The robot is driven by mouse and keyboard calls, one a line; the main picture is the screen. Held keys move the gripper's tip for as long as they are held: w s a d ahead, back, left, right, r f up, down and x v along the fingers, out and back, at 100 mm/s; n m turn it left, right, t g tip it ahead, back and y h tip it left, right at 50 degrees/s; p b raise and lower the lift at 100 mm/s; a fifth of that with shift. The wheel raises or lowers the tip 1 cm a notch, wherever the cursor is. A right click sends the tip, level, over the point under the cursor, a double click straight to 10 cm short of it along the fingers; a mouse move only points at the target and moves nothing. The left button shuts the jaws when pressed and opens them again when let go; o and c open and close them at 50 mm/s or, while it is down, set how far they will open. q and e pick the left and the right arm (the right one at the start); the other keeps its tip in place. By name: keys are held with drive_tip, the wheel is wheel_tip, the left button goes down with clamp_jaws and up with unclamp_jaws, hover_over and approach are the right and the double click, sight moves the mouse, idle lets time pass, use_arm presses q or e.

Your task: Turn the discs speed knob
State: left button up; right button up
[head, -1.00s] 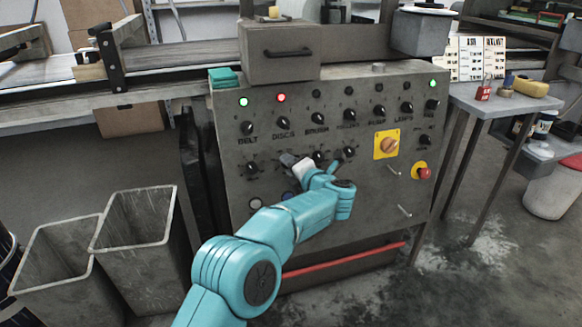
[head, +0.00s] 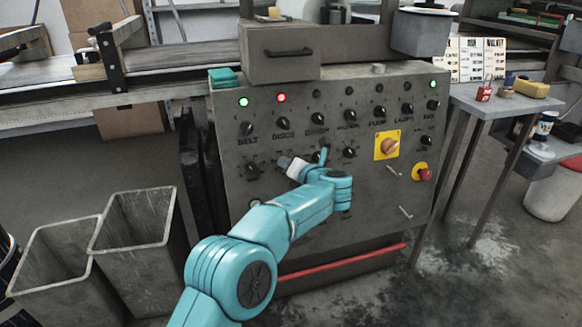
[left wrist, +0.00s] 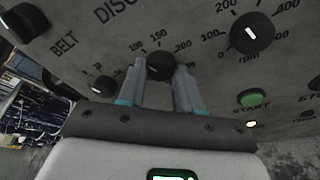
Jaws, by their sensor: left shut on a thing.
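The discs speed knob (left wrist: 160,66) is a round black knob in the left wrist view, on a printed dial with numbers such as 100, 150 and 200. My left gripper (left wrist: 160,85) has one finger on each side of this knob and is shut on it. In the head view my left gripper (head: 283,162) is at the panel, below the DISCS label, and it hides the knob there. My right gripper is in neither view.
The grey control panel (head: 232,190) carries several other knobs, including the black BELT-side knob (left wrist: 103,87) and an rpm knob (left wrist: 252,33). A green START button (left wrist: 252,98) is close by. A red stop button (head: 424,173) and orange rotary switch (head: 390,146) are farther right.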

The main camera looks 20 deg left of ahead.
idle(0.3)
use_arm(q)
drive_tip(key=o, duration=1)
drive_tip(key=p+v, duration=0.3)
drive_tip(key=v, duration=1.3)
drive_tip(key=shift+s+d, duration=0.1)
drive_tip(key=shift+d, duration=0.05)
